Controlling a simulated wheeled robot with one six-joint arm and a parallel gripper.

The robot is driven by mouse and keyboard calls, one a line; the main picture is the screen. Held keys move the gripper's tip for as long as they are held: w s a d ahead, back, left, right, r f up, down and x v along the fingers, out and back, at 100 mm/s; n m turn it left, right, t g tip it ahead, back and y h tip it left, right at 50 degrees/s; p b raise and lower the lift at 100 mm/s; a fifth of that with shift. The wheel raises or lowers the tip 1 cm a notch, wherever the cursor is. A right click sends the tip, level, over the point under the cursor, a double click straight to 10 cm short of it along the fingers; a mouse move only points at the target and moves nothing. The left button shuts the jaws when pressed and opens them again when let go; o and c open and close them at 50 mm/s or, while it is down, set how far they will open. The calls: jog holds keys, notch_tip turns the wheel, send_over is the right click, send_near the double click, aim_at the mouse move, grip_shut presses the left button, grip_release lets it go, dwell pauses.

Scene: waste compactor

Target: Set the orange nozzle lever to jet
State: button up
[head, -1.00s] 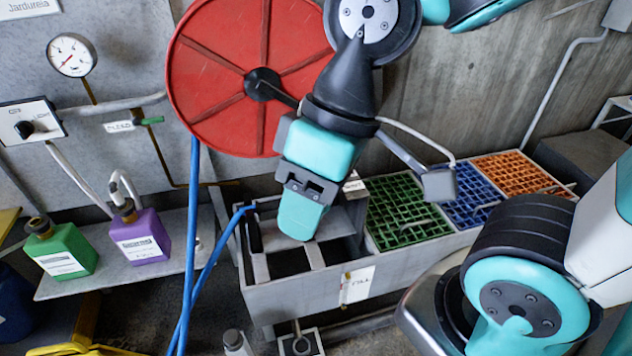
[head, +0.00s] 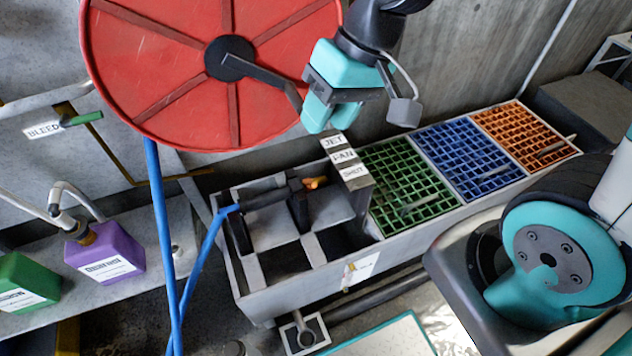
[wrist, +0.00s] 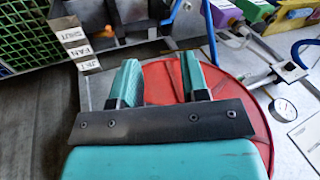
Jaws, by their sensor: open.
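The orange nozzle lever (head: 315,183) is small and sits at the end of a dark nozzle (head: 268,198) over the grey trough. It lies left of a label plate marked JET (head: 333,141), FAN (head: 343,156) and SHUT (head: 353,172) and appears closest to SHUT. My gripper (head: 322,120) is open and empty, above the lever and near the JET end of the plate, apart from both. In the wrist view, my gripper's two teal fingers (wrist: 161,75) are spread, with the JET label (wrist: 88,65) to their left.
A large red hose reel (head: 170,80) stands close behind and left of my gripper. A blue hose (head: 158,230) runs down from it. Green (head: 405,190), blue (head: 465,160) and orange (head: 520,130) grates lie to the right. Purple (head: 105,252) and green bottles stand at left.

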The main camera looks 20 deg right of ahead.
jog(key=w+d+f+m, duration=0.4)
jog(key=w+f, duration=0.2)
jog(key=f, duration=0.2)
jog(key=m+t+b, duration=0.1)
jog(key=m, duration=0.3)
send_near(314, 183)
jog(key=shift+h, duration=0.3)
jog(key=x, duration=1)
jog(key=shift+a+f, duration=0.25)
jog(key=shift+f, duration=0.1)
grip_shut()
